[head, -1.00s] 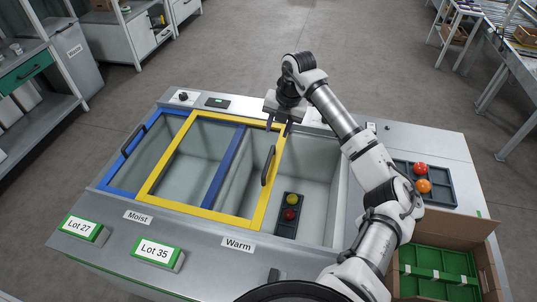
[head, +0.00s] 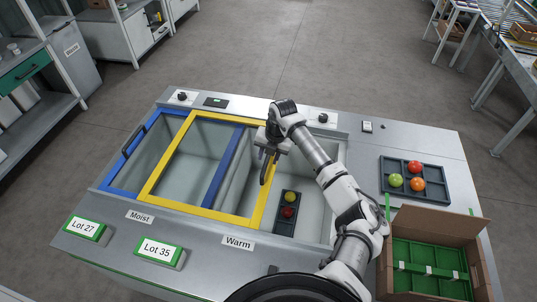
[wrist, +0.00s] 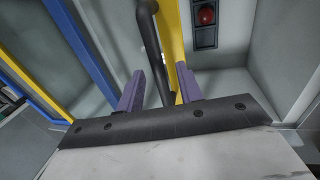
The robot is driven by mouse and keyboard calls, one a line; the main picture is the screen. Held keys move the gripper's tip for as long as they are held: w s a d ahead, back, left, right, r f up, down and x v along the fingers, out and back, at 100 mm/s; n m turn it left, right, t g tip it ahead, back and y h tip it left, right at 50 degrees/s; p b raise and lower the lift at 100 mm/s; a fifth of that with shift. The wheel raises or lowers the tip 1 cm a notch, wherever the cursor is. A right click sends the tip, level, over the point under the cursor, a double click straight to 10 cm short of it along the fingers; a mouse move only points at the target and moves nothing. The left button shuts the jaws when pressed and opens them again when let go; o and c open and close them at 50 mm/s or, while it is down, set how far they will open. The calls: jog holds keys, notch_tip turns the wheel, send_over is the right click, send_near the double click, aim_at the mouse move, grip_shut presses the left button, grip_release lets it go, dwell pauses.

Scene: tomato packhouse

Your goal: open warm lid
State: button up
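The yellow-framed glass lid (head: 257,196) lies over the left and middle of the bin top, overlapping the blue-framed lid (head: 107,187). The right part of the compartment behind the Warm label (head: 238,243) is uncovered. The lid's dark handle (head: 265,171) stands on its right frame bar. My gripper (head: 268,154) is down at the handle's far end. In the wrist view, the purple fingers of my gripper (wrist: 160,90) are apart, with the handle (wrist: 151,45) running between them and a gap on each side. Contact with the handle is not visible.
A dark tray (head: 279,226) with a yellow and a red tomato lies inside the uncovered part. A dark tray (head: 440,200) with red, orange and green tomatoes and an open cardboard box (head: 443,222) with a green insert are at right. The Lot 35 block (head: 160,252) sits in front.

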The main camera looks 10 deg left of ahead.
aim_at(256, 165)
grip_shut()
jog(key=shift+a, duration=0.1)
jog(key=a, duration=0.4)
jog(key=shift+a, duration=0.4)
jog(key=shift+d, duration=0.1)
grip_release()
